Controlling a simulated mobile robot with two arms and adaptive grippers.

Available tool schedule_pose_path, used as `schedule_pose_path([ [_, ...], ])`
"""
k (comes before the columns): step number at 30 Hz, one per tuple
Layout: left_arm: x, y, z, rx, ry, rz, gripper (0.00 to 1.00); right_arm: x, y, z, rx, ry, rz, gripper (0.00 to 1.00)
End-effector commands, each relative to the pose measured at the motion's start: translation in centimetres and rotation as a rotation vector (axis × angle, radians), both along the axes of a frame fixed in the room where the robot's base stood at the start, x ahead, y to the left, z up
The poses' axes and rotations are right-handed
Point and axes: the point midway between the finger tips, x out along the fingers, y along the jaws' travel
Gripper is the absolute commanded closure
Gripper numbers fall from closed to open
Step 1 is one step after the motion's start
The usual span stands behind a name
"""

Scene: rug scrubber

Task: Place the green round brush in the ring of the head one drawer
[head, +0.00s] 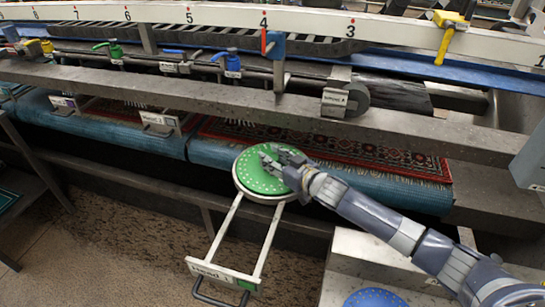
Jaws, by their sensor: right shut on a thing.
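The green round brush (255,182) is a flat disc with small holes, lying within the pale metal ring (262,199) of the pulled-out head one drawer. I cannot tell whether it sits fully down in the ring. The drawer (222,272) has two pale rails running toward me to a front plate with a "Head 1" label, a small green patch and a dark handle. My right gripper (281,160) reaches in from the right and is shut on the green brush near its upper right part, hiding some of it. My left gripper is not in view.
A blue round brush (372,298) lies on a grey metal surface (345,268) at the bottom. Grey beams (200,93) and a numbered white rail (210,14) cross above. Wet floor shows at lower left.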

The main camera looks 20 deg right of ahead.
Motion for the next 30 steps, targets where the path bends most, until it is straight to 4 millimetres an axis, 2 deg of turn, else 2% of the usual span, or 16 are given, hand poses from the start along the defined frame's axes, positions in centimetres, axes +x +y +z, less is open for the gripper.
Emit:
schedule_pose_path([
  [1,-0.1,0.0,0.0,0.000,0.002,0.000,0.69,0.1,0.1,0.5,0.003,-0.009,0.002,1.00],
  [8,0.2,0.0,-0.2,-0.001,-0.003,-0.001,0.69,0.1,0.1,0.2,0.004,-0.008,0.002,1.00],
  [9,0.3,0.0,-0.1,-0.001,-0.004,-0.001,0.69,0.0,0.0,-0.2,0.001,-0.001,0.000,0.61],
  [11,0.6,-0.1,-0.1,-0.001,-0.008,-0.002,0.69,0.0,0.0,-0.2,0.001,0.000,0.000,0.48],
  [23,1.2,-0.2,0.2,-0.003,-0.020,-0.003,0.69,0.0,0.0,0.3,0.001,-0.001,0.001,0.48],
  [30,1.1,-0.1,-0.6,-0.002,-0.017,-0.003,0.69,-2.6,-1.1,0.3,-0.001,0.002,0.001,0.48],
])
